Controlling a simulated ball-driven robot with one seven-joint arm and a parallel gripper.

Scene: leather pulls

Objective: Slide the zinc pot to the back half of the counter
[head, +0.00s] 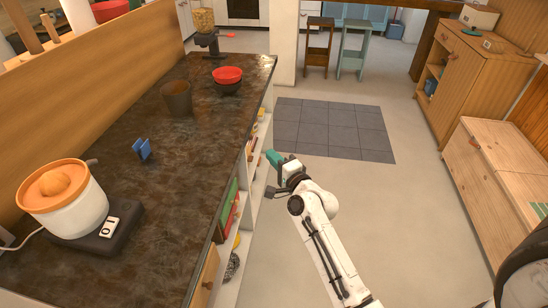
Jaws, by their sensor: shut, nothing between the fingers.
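The zinc pot (177,97) is most likely the dark grey, open-topped pot standing upright on the dark stone counter (165,205), beyond its middle. My gripper (272,159) is at the end of the white arm, beside the counter's right edge and out over the floor side. Its teal fingers are shut and hold nothing. It is well apart from the pot, which is farther away and to the left.
An orange and white juicer (70,205) stands at the near left. A small blue object (142,149) lies between it and the pot. A red bowl (228,74) and a black grinder (213,42) stand beyond the pot. A wooden panel (100,75) borders the left side.

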